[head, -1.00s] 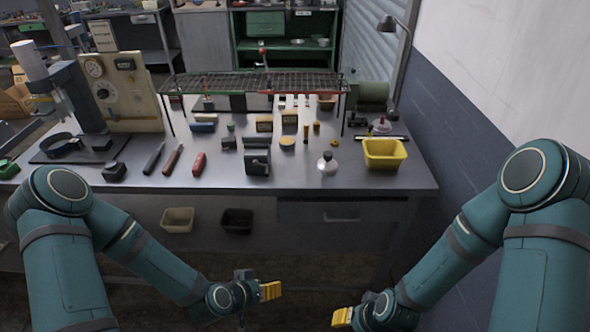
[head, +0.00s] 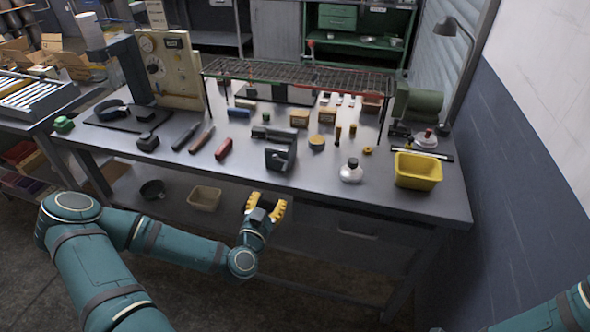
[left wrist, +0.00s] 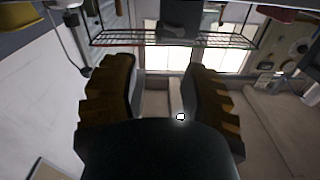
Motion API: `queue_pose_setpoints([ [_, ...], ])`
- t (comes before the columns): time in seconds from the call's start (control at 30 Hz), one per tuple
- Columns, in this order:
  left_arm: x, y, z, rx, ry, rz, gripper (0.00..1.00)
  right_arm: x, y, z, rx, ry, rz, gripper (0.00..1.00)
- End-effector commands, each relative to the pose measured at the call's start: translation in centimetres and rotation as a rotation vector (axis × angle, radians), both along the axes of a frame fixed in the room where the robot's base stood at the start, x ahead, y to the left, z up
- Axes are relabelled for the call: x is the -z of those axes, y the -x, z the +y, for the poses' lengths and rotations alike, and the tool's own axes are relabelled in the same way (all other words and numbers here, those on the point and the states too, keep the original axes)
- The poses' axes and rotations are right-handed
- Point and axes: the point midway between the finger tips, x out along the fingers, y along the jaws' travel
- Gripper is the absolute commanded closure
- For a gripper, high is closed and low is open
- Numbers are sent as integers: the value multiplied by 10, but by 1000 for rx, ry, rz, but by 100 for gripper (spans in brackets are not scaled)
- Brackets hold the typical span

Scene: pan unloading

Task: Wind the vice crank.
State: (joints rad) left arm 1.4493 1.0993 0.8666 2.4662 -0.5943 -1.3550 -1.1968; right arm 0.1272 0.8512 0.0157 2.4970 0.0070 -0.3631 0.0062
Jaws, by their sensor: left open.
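A small dark grey block-like vice (head: 281,153) stands near the front edge of the workbench, left of the white flask. Its crank is too small to make out in the head view. My left gripper (head: 265,203) is open and empty, in front of the bench and below the vice, apart from it. In the left wrist view its ridged fingers (left wrist: 162,75) stand wide apart with nothing between them. My right gripper is outside the head view; only part of that arm shows at the lower right.
The workbench (head: 330,192) holds a yellow bin (head: 418,170), a white flask (head: 351,171), a red-handled tool (head: 223,149) and several small items. A wire rack (head: 300,75) stands over the back. A beige bin (head: 204,198) sits on the lower shelf. A wall closes the right side.

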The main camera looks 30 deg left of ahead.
Motion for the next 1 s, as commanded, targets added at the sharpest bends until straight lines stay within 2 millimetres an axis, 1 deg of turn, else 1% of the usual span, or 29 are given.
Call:
queue_pose_setpoints([
  [0.17, 0, -21, 4, 0, 1, -2, 56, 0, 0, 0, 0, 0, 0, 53],
  [0.5, 0, -85, 20, 1, 5, -1, 56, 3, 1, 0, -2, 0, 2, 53],
  [0.7, 1, -115, 27, 2, 4, 0, 56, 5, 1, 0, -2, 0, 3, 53],
  [0.83, 0, -127, 29, 2, 3, 1, 56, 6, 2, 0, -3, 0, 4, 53],
  [1.0, 0, -132, 31, 4, 4, 2, 56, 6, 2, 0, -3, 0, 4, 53],
])
